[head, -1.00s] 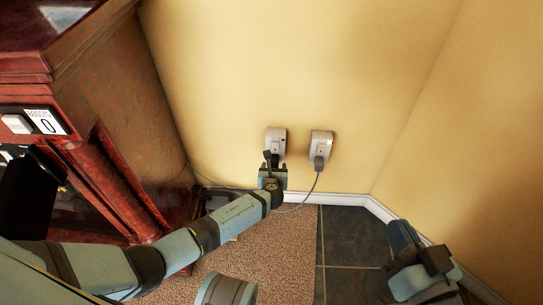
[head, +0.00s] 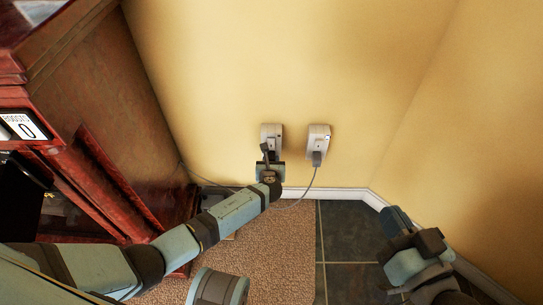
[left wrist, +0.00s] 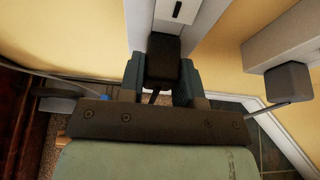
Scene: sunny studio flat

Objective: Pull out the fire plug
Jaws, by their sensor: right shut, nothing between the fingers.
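Two white wall sockets sit side by side low on the yellow wall, the left socket (head: 271,130) and the right socket (head: 319,131). A dark plug (left wrist: 163,62) is at the left socket, and a second grey plug (head: 317,158) with a cord is in the right socket. My left gripper (head: 268,160) is at the left socket. In the left wrist view its fingers (left wrist: 162,80) lie close against both sides of the dark plug, which still meets the socket face. My right gripper (head: 397,219) is shut and empty over the dark tiles.
A red-brown wooden cabinet (head: 110,115) stands at the left. A thin grey cord (head: 297,201) hangs from the right plug and runs left behind my left arm. Brown carpet (head: 270,255) and dark tiles (head: 345,240) cover the floor. A white baseboard follows the wall corner.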

